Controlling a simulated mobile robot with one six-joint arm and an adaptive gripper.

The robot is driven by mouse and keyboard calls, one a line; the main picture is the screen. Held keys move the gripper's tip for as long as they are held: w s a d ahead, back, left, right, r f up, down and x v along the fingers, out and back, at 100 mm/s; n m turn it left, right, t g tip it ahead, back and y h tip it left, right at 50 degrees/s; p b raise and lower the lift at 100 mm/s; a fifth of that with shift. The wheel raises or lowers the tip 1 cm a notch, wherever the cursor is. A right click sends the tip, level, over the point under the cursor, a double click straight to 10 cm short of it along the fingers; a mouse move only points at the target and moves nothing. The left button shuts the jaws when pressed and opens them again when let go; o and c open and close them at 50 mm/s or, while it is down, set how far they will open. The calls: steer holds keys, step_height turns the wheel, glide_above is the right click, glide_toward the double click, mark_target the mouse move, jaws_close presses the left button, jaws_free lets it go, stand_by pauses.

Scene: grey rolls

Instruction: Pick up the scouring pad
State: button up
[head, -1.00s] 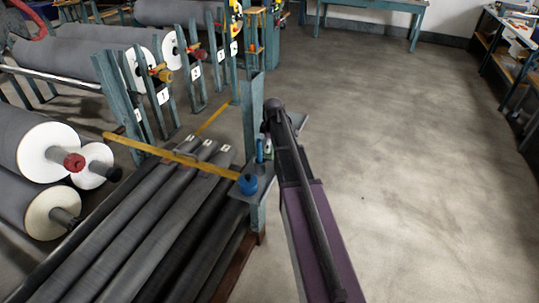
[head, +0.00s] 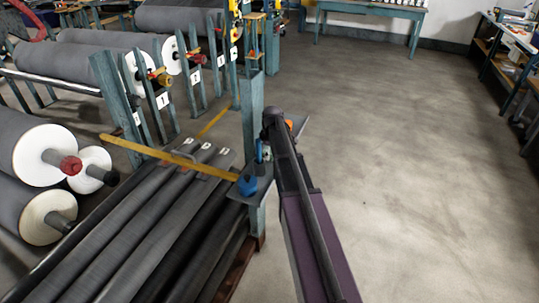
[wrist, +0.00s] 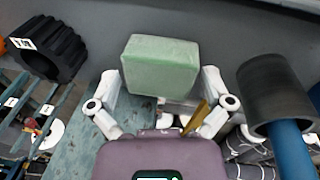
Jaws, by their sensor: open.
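The scouring pad (wrist: 160,66) looks like a pale green block in the wrist view. It is just ahead of my gripper (wrist: 160,76), in line with the gap between its fingers. My gripper is open, with one white-grey finger to each side of the pad; I see no clear contact. In the head view, my arm hides the pad and the fingers above a small blue-grey shelf (head: 262,186).
A dark cylinder with a blue handle (wrist: 290,148) stands close on the right in the wrist view. A black ribbed roll (wrist: 48,48) is on the left. Long grey rolls (head: 150,225) lie left of the shelf. Open floor (head: 420,170) is on the right.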

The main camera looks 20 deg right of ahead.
steer(key=c, duration=0.8)
steer(key=shift+r, duration=0.15)
step_height(320, 180, up, 10)
steer(key=p, duration=1)
stand_by(0.4)
steer(key=o, duration=0.4)
steer(key=shift+c, duration=1.5)
